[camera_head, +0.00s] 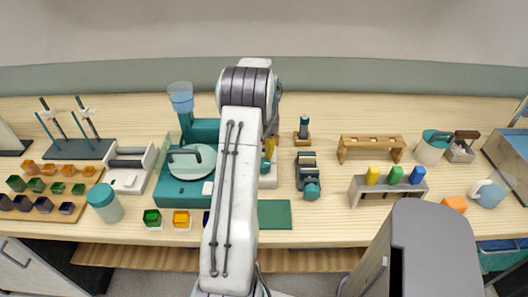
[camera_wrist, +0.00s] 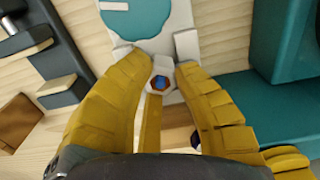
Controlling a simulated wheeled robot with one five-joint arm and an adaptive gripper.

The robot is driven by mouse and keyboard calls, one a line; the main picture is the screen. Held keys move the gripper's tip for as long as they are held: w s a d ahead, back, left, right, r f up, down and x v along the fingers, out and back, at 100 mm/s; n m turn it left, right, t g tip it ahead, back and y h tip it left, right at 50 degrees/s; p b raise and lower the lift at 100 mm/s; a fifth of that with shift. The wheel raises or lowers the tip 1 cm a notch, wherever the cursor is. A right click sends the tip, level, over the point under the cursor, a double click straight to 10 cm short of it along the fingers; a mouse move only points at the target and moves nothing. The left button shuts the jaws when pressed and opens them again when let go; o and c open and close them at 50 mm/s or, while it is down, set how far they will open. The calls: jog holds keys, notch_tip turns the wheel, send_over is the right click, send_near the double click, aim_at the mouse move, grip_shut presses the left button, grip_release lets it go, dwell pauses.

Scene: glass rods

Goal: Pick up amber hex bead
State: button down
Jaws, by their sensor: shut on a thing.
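In the wrist view, my gripper (camera_wrist: 159,62) has two yellow fingers with pale tips, closed in on a small hex bead (camera_wrist: 160,82). The bead shows a pale outer edge, an orange-brown ring and a blue centre. A pale device with a round teal part (camera_wrist: 136,18) lies behind it. In the head view, my gripper (camera_head: 269,150) shows only as a bit of yellow beside my arm, and the bead is hidden there.
Teal equipment (camera_head: 185,190) stands left of my arm, and a dark teal clamp (camera_head: 308,176) stands to the right. A wooden rack (camera_head: 371,142) and a grey holder with coloured pieces (camera_head: 358,191) are farther right. A green mat (camera_head: 274,214) lies near the front edge.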

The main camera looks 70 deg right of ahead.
jog(key=shift+d+r, duration=0.1)
jog(key=shift+r, duration=0.55)
jog(key=r, duration=0.3)
jog(key=shift+s, duration=0.3)
jog(key=s+a+r+b, duration=0.1)
jog(key=s+a+r, duration=0.1)
jog(key=s+r, duration=0.4)
jog(key=shift+s+a+r+b, duration=0.3)
jog(key=shift+s+a+b, duration=0.05)
jog(key=shift+s, duration=2.05)
jog(key=shift+s, duration=0.1)
